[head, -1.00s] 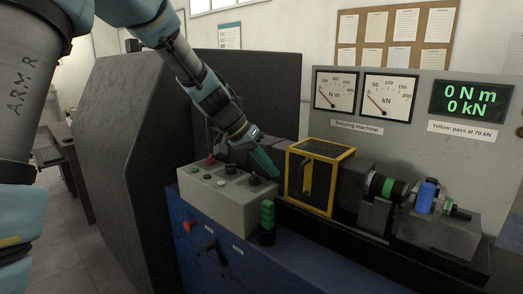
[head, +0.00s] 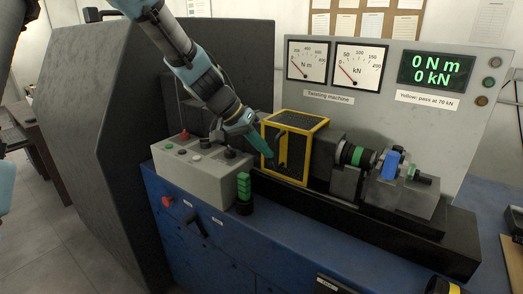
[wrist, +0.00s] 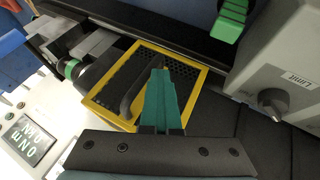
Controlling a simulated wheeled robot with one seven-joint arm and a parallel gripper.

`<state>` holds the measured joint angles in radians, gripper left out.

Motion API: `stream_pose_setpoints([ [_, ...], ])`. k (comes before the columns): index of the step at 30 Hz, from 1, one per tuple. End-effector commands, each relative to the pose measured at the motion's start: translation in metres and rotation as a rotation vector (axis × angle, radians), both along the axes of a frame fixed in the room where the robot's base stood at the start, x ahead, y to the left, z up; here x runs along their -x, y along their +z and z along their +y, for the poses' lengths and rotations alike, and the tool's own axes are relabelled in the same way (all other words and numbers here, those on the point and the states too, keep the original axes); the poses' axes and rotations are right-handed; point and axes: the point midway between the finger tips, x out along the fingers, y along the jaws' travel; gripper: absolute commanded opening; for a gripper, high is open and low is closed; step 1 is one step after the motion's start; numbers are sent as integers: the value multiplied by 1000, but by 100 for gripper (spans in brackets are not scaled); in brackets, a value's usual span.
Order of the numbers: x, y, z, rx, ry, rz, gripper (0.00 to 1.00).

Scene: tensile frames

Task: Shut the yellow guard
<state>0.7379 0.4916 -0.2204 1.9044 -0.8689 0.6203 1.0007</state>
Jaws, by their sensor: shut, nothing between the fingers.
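The yellow guard (head: 291,123) is a yellow-edged box with dark mesh on the twisting machine's bed, in the middle of the head view. A dark bar handle (head: 283,151) is on its front. In the wrist view the guard (wrist: 187,60) is in the upper middle, with its curved handle (wrist: 131,92) left of my fingertips. My gripper (head: 265,151) is shut and empty, its teal fingers overlapping the guard's left front edge in the head view. In the wrist view its fingertips (wrist: 159,66) overlap the mesh; I cannot tell whether they touch.
A grey control box (head: 201,168) with buttons and knobs stands left of the guard. A green stacked lamp (head: 243,188) rises near its right corner. Right of the guard are a shaft with a green band (head: 354,156) and a blue part (head: 390,164). The panel display (head: 437,70) reads zero.

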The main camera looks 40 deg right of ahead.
Motion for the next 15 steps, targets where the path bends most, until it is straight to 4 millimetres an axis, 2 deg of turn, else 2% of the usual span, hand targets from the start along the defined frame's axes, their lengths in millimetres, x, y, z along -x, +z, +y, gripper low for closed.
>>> stream_pose_setpoints([
  [6, 46, -6, -12, 2, -8, 0, 0],
  [15, 113, -3, -29, 0, -8, 1, 0],
])
